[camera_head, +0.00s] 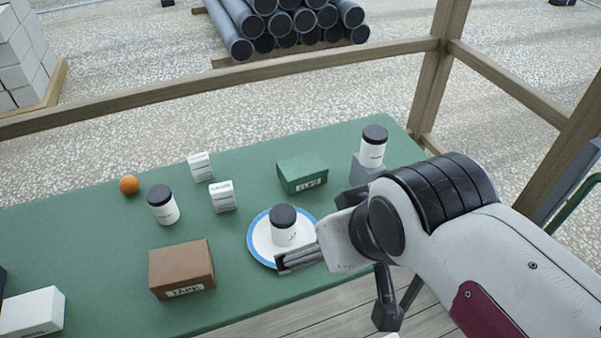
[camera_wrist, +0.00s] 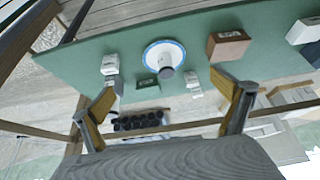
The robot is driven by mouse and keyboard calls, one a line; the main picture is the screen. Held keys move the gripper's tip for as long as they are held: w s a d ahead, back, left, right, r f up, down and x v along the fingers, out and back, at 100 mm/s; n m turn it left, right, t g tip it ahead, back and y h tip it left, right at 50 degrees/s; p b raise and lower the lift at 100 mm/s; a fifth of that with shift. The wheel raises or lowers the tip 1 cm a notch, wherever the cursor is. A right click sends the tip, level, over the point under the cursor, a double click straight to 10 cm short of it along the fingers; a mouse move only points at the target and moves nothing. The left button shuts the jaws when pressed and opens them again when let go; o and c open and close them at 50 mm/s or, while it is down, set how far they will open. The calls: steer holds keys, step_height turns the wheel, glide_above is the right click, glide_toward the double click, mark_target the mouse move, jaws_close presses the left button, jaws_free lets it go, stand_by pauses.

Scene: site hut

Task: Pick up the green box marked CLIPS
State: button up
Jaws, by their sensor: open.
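The green box (camera_head: 302,173) with a white label that seems to read CLIPS sits on the green table, toward its far side. It also shows in the wrist view (camera_wrist: 147,87), between my fingers in the picture but away from them. My gripper (camera_head: 299,260) is open and empty, in front of the box and to its left in the head view, over the near right part of the plate. Both fingers of my gripper (camera_wrist: 164,88) show spread apart in the wrist view. No part of the green box is covered by my arm.
A blue-rimmed plate (camera_head: 258,246) carries a dark-lidded white jar (camera_head: 284,233) beside my gripper. Another jar (camera_head: 373,151) stands on a grey block (camera_head: 362,171) right of the box. Two white cartons, an orange (camera_head: 129,185), another jar and a brown box (camera_head: 181,265) lie leftward.

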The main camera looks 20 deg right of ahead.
steer(key=t, duration=0.5)
glide_above(305, 172)
steer(key=s, duration=0.7)
step_height(305, 172, down, 14)
steer(key=r, duration=0.1)
steer(key=w+f, duration=0.1)
steer(key=f, duration=0.2)
steer(key=w+f+t, duration=0.1)
steer(key=f, duration=0.2)
steer(key=w+f+t, duration=0.1)
steer(key=f, duration=0.2)
steer(key=shift+w+d+f+n+y, duration=0.15)
steer(key=shift+w+f+n+y, duration=0.15)
steer(key=shift+w+f+n, duration=0.1)
steer(key=shift+f+t, duration=0.5)
steer(key=shift+f, duration=0.1)
steer(key=shift+x, duration=1.25)
